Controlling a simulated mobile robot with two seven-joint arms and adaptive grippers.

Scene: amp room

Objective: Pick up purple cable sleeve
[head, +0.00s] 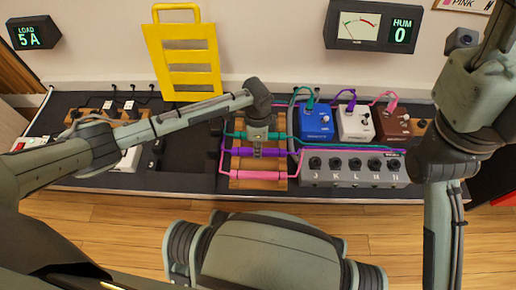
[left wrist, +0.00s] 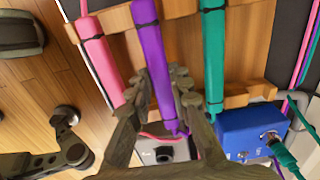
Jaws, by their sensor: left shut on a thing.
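The purple cable sleeve (head: 243,152) lies across a wooden rack, between a teal sleeve (head: 240,135) and a pink sleeve (head: 258,175). My left gripper (head: 257,151) is over the rack, pointing down at the purple sleeve. In the left wrist view the purple sleeve (left wrist: 151,55) runs down between the two fingers of my left gripper (left wrist: 164,88), which are shut on it. The pink sleeve (left wrist: 100,60) and the teal sleeve (left wrist: 213,50) lie outside the fingers, one on each side. My right arm stands at the right of the head view; its gripper is not seen.
The wooden rack (head: 258,184) sits on a dark bench. Blue (head: 316,122), white (head: 355,122) and brown (head: 393,123) pedals stand to its right, behind a grey socket box (head: 352,168). A yellow folding sign (head: 184,60) stands behind. Cables run close around the rack.

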